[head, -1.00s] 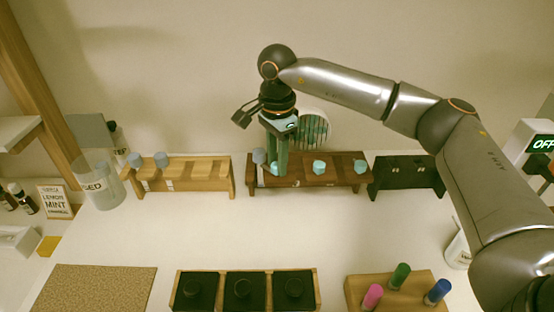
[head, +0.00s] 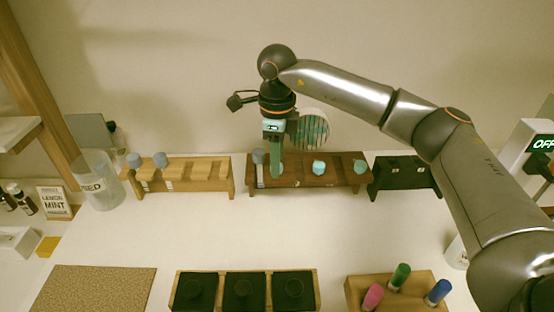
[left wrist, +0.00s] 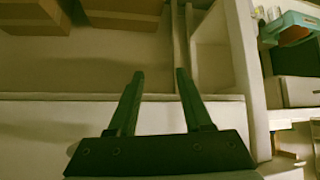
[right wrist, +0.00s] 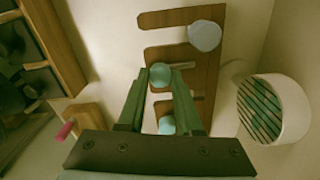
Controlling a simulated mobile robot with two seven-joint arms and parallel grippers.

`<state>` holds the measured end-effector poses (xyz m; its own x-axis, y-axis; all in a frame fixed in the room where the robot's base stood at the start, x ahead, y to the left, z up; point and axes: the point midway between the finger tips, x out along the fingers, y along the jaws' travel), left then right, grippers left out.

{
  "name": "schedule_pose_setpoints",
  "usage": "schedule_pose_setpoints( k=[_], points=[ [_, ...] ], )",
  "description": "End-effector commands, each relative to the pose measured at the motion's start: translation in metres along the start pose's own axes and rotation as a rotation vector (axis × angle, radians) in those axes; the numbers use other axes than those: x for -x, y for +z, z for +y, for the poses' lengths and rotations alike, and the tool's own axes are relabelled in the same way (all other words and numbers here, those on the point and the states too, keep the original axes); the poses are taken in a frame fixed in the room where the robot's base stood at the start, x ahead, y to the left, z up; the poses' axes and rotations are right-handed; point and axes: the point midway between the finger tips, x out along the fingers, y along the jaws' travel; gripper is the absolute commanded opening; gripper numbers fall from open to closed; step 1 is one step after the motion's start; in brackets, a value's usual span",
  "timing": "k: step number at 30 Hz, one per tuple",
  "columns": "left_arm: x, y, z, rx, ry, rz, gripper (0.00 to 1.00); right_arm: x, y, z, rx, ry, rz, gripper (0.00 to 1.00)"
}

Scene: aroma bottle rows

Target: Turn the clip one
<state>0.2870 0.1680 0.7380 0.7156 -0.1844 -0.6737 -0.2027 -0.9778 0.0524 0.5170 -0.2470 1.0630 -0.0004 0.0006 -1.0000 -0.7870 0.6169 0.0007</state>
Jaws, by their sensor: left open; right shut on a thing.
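A dark brown slotted rack (head: 300,183) stands at the back middle. My right gripper (head: 276,172) points down over its left part, wrist upright. In the right wrist view its fingers are shut on a round teal cap (right wrist: 160,76), at a slot of the rack (right wrist: 208,80). A grey-blue cap (head: 258,156) stands just left of my gripper in the head view. No part is plainly recognisable as a clip. My left gripper (left wrist: 157,75) is open and empty, over pale and brown surfaces.
A light wooden rack (head: 205,178) with two grey-blue caps stands left, a black rack (head: 404,176) right. A round striped vessel (head: 313,130) is close behind my right gripper. A front tray (head: 318,290) and a wooden block with coloured caps (head: 356,290) lie nearer. Middle counter is clear.

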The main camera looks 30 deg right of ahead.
Motion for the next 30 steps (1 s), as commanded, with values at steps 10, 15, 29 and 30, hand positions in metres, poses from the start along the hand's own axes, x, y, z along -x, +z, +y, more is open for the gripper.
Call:
schedule_pose_setpoints(
  k=[10,15,29,30],
  points=[
    [0.0002,0.0001,0.0001,0.000,0.000,0.000,0.50,0.0013,-0.0003,-0.0008,-0.064,-0.003,0.000,0.00],
    [0.0002,0.0001,0.0000,0.000,0.000,0.000,0.50,0.0013,-0.0003,-0.0009,-0.067,-0.003,-0.001,0.00],
    [0.0002,0.0003,0.0001,0.000,0.000,-0.001,0.50,0.0007,-0.0001,-0.0004,-0.064,-0.002,0.000,0.64],
    [0.0001,0.0004,0.0001,0.000,0.000,-0.001,0.50,0.0006,-0.0001,-0.0004,-0.064,-0.001,0.000,0.64]
  ],
)
